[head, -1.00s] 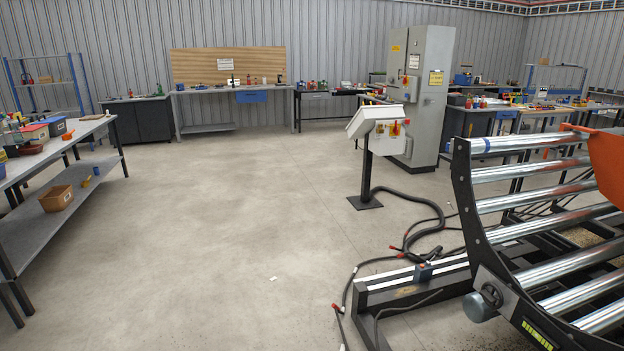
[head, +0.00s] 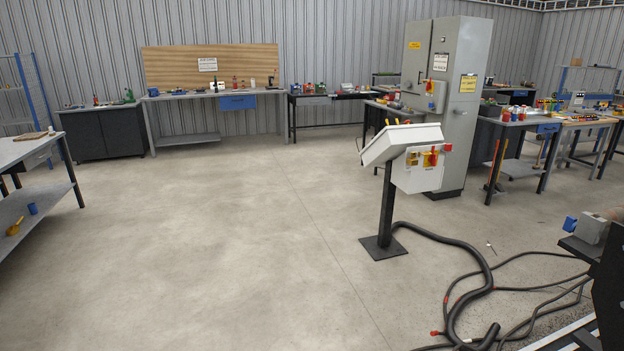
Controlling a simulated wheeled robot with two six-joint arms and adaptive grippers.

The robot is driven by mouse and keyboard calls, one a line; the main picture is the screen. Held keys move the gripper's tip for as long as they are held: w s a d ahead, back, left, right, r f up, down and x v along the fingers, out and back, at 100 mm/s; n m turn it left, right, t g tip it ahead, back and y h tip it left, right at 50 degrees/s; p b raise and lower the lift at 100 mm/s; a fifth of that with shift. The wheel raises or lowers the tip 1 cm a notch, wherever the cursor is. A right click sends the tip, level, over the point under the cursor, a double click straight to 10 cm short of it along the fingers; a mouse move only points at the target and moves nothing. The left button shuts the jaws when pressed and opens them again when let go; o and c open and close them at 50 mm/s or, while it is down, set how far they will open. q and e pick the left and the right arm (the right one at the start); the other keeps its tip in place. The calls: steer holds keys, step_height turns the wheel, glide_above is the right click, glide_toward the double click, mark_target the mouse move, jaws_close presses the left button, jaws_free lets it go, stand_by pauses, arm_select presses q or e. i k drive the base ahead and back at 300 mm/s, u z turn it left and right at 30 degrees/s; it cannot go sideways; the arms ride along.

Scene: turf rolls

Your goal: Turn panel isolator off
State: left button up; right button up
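A tall grey electrical cabinet (head: 458,120) stands at the back right with yellow labels on its front. I cannot tell which is the panel isolator. Neither of my grippers is in view.
The concrete floor (head: 220,240) ahead is clear. Thick black cables (head: 465,262) run from the post across the floor at right. Dark machine parts (head: 598,255) fill the lower right edge. Workbenches stand along the back wall, at left (head: 30,150) and at right (head: 520,125).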

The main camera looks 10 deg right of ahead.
mark_target(432, 159)
steer(key=i, duration=3.95)
steer(key=z, duration=2.7)
steer(key=i, duration=4.65)
steer(key=u, duration=3.9)
